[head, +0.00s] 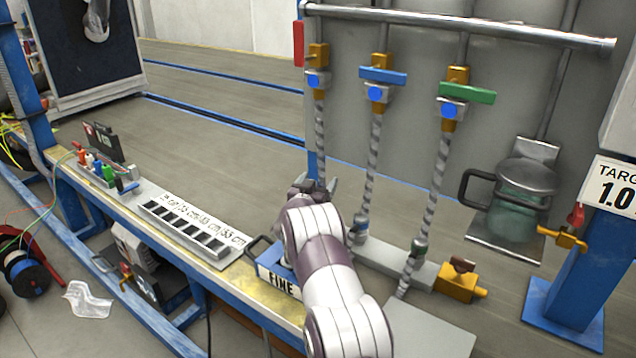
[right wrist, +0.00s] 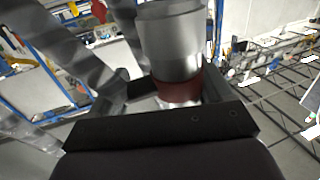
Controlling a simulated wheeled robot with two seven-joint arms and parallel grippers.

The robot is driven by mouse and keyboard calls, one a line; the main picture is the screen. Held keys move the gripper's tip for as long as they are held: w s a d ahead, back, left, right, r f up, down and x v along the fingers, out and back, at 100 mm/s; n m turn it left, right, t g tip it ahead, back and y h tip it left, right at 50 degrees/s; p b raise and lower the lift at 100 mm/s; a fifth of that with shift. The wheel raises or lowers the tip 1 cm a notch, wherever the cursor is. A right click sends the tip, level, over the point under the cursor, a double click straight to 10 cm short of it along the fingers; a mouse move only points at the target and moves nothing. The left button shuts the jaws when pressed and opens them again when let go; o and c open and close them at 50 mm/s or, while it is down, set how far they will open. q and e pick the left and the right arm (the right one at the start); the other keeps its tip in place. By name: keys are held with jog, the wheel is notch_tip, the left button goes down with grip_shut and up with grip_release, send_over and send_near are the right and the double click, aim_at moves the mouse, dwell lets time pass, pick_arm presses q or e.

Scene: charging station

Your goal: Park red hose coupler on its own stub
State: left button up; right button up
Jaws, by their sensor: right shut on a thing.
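The red hose coupler (right wrist: 178,90) shows in the right wrist view as a grey cylinder with a dark red band. My right gripper (head: 318,186) is shut on it, with one finger on each side of the band. In the head view my gripper and forearm hide most of the coupler. Its grey spiral hose (head: 320,140) runs up to the leftmost valve, which has a red lever (head: 298,44). The grey stub block (head: 385,258) stands below, right of my gripper. Its left end and any stub there are hidden behind my arm.
Two more hoses, under a blue lever (head: 383,76) and a green lever (head: 467,93), run down to couplers (head: 358,230) on the block. A yellow fitting (head: 458,284) sits at its right end. A bench with a slotted tray (head: 185,228) lies left.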

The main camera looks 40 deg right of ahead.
jog(key=shift+f+b, duration=0.85)
jog(key=shift+f, duration=0.65)
jog(key=shift+s+f, duration=0.1)
jog(key=shift+f, duration=0.2)
jog(key=shift+s+a+f+b, duration=0.2)
jog(key=shift+f+b, duration=0.25)
jog(key=shift+f, duration=0.15)
jog(key=shift+w, duration=0.15)
grip_shut()
jog(key=r+p, duration=0.2)
jog(key=r, duration=0.1)
jog(key=r+p, duration=0.1)
jog(key=shift+d+r, duration=0.25)
jog(key=shift+d, duration=0.1)
jog(key=shift+a+p, duration=0.1)
jog(key=shift+p, duration=0.25)
